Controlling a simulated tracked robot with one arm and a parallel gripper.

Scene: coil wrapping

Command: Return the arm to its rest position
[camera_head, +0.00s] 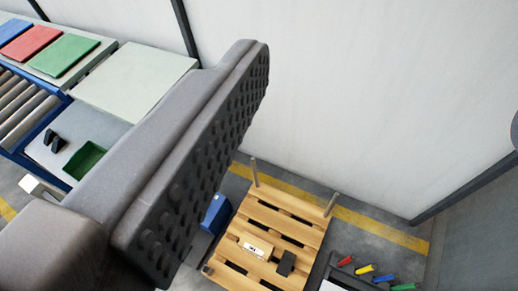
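My gripper (205,150) fills the left and middle of the view as one large dark grey finger with a studded pad. The studded face is bare and nothing touches it. A small dark rounded shape at the right edge may be the opposite finger, but it is mostly cut off. The rest of my arm is out of view, so its pose cannot be told.
A wooden pallet (300,215) with upright posts stands on the floor, small items on it. Coloured handled things (362,268) lie lower right. A bench (135,78) with coloured mats, a roller conveyor (22,108) and a green bin (84,160) are left. Walls stand behind.

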